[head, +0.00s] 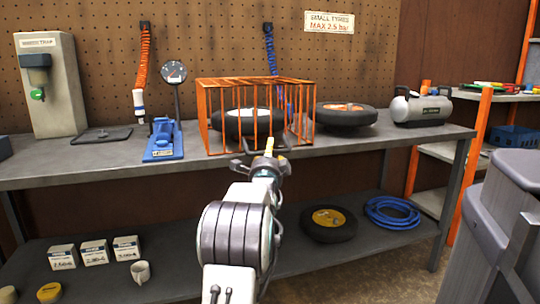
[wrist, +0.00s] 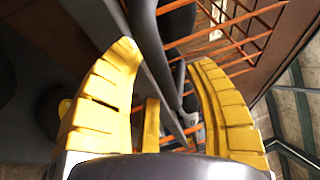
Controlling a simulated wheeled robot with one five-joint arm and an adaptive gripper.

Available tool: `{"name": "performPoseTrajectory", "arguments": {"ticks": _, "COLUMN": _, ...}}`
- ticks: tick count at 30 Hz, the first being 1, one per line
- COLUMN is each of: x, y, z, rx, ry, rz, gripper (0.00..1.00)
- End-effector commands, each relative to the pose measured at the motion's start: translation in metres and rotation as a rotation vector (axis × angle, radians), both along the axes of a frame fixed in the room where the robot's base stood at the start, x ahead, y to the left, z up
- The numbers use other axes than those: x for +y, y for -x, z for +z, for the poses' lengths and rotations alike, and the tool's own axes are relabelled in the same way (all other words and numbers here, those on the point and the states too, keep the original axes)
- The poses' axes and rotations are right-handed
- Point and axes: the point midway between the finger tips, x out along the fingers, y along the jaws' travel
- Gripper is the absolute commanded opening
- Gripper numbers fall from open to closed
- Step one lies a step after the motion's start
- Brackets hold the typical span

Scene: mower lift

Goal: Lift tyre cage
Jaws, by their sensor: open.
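The tyre cage (head: 206,106) is an orange wire box on the grey workbench, with a black tyre (head: 240,122) inside. The cage's orange bars (wrist: 232,47) also show beyond the fingers in the wrist view. My gripper (head: 268,149) is in front of the cage's lower front side, overlapping it in the head view. In the wrist view my gripper (wrist: 166,62) has its yellow fingers wide apart. A curved dark grey bar (wrist: 150,45) runs between them; I cannot tell whether it touches a finger. My arm hides part of the cage front.
On the workbench (head: 65,172), a blue gauge stand (head: 163,142) is left of the cage. A loose tyre (head: 346,117) and a grey compressor tank (head: 420,108) are to the right. The lower shelf holds a yellow-hubbed wheel (head: 328,223) and a blue hose (head: 392,212). A grey bin (head: 500,230) stands at right.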

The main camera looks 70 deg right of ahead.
Motion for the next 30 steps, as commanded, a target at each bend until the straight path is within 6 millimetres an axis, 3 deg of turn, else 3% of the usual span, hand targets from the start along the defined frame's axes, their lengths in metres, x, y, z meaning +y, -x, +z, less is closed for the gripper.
{"name": "performPoseTrajectory", "arguments": {"ticks": 3, "x": 0.0001, "y": 0.0000, "z": -0.0001, "rx": 0.000, "ry": 0.000, "rz": 0.000, "gripper": 0.49}}
{"name": "performPoseTrajectory", "arguments": {"ticks": 19, "x": 0.0002, "y": 0.0000, "z": 0.0000, "rx": 0.000, "ry": 0.000, "rz": 0.000, "gripper": 0.01}}
{"name": "performPoseTrajectory", "arguments": {"ticks": 30, "x": 0.0004, "y": -0.0001, "z": 0.0036, "rx": 0.003, "ry": -0.002, "rz": 0.000, "gripper": 0.00}}
